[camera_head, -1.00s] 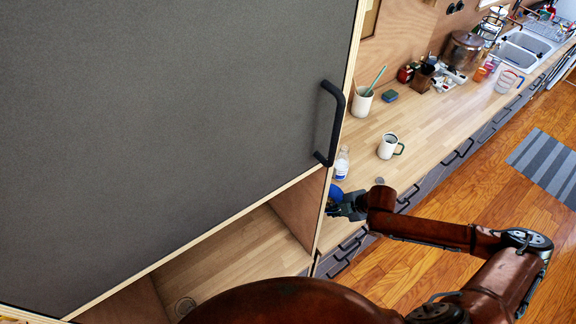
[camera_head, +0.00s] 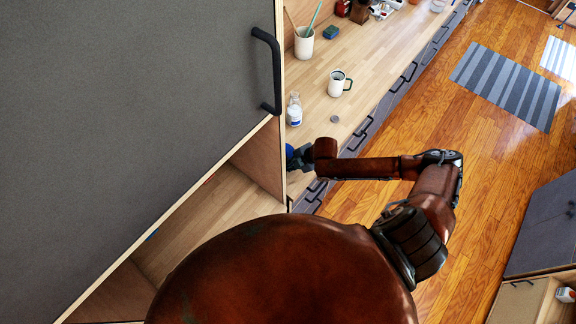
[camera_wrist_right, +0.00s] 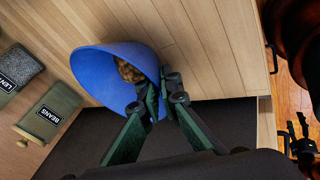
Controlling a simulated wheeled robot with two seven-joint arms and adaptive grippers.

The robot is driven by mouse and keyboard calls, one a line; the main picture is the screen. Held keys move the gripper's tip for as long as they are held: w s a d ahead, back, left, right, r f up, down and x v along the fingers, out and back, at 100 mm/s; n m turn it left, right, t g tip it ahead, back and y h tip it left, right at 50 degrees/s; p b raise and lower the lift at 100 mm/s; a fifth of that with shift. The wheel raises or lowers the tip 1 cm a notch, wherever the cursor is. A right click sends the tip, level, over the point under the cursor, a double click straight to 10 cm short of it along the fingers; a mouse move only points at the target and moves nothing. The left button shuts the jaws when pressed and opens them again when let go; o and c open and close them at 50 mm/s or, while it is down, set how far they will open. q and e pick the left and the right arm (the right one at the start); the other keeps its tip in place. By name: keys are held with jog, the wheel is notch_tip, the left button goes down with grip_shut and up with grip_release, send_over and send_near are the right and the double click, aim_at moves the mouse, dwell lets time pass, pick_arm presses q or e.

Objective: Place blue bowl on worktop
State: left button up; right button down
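The blue bowl (camera_wrist_right: 108,75) is tilted in the right wrist view, with something brown and lumpy (camera_wrist_right: 130,70) inside it. My right gripper (camera_wrist_right: 156,92) is shut on its rim, one finger on the inner side and one outside. In the head view only a bit of the bowl (camera_head: 290,151) shows past the cabinet's edge, beside my right gripper (camera_head: 301,158). The wooden worktop (camera_head: 372,48) runs from there to the upper right. Whether the bowl touches a surface cannot be told.
A tall dark cabinet door (camera_head: 130,110) with a black handle (camera_head: 270,70) stands left of the gripper. A small bottle (camera_head: 294,110), a white mug (camera_head: 339,84) and a utensil cup (camera_head: 304,45) stand on the worktop.

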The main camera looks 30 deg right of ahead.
jog(key=shift+f, duration=0.1)
jog(key=c, duration=2.2)
grip_release()
jog(key=shift+o, duration=0.2)
jog(key=b+v, duration=0.1)
jog(key=v, duration=1.1)
